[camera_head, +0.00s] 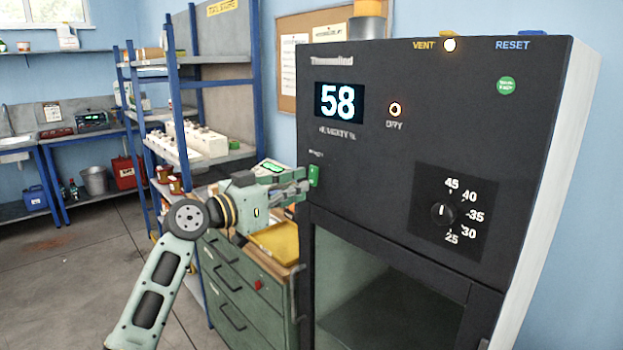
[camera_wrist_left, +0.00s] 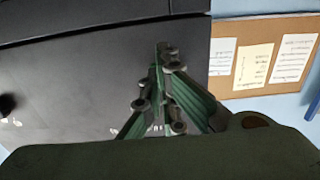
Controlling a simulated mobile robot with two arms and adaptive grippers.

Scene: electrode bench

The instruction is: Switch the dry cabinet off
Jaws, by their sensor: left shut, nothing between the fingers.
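The dry cabinet (camera_head: 450,110) is a large dark box on the right in the head view. Its display (camera_head: 339,101) reads 58, and a round DRY lamp (camera_head: 395,109) glows orange-white. A green switch (camera_head: 314,176) sits low on the left edge of the front panel. My left gripper (camera_head: 303,186) is shut with nothing in it, its fingertips right beside the green switch; I cannot tell whether they touch. In the left wrist view the shut fingers (camera_wrist_left: 165,55) point at the dark cabinet front (camera_wrist_left: 80,80), and they hide the switch. My right gripper is not in view.
A dial (camera_head: 443,214) marked 25 to 45 is on the panel's right. VENT (camera_head: 450,45) and RESET (camera_head: 533,33) controls are on top. A green drawer unit (camera_head: 240,290) stands left of the cabinet, below my left arm. A blue-framed shelf (camera_head: 175,90) stands behind it.

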